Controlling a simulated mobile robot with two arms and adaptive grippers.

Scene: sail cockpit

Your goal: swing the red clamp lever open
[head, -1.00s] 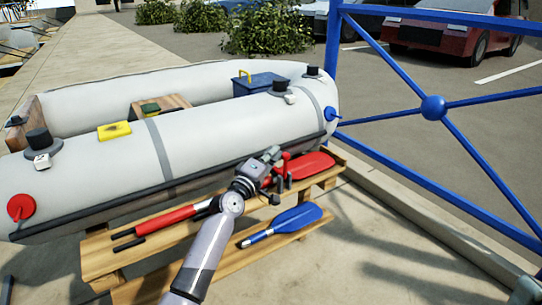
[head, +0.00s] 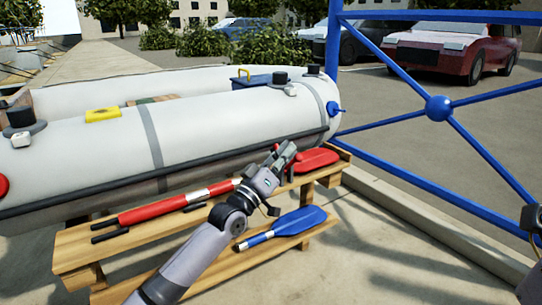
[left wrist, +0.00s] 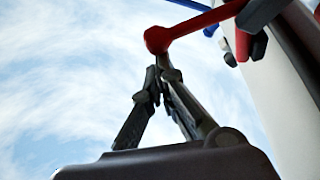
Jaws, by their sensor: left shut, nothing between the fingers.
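The red clamp lever (left wrist: 198,25) shows in the left wrist view as a red bar with a round knob at its lower left end. In the head view it is largely hidden behind my left gripper (head: 283,150). The left gripper is shut and empty. In the left wrist view its fingertips (left wrist: 160,72) meet just below the red knob; I cannot tell whether they touch it. My right gripper's fingers do not show.
A pale inflatable boat (head: 200,120) lies behind a wooden pallet bench (head: 75,250). A red paddle (head: 317,160) and a blue paddle (head: 300,221) rest on the bench. A blue railing (head: 410,175) stands to the right. Parts of my right arm show at the right edge.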

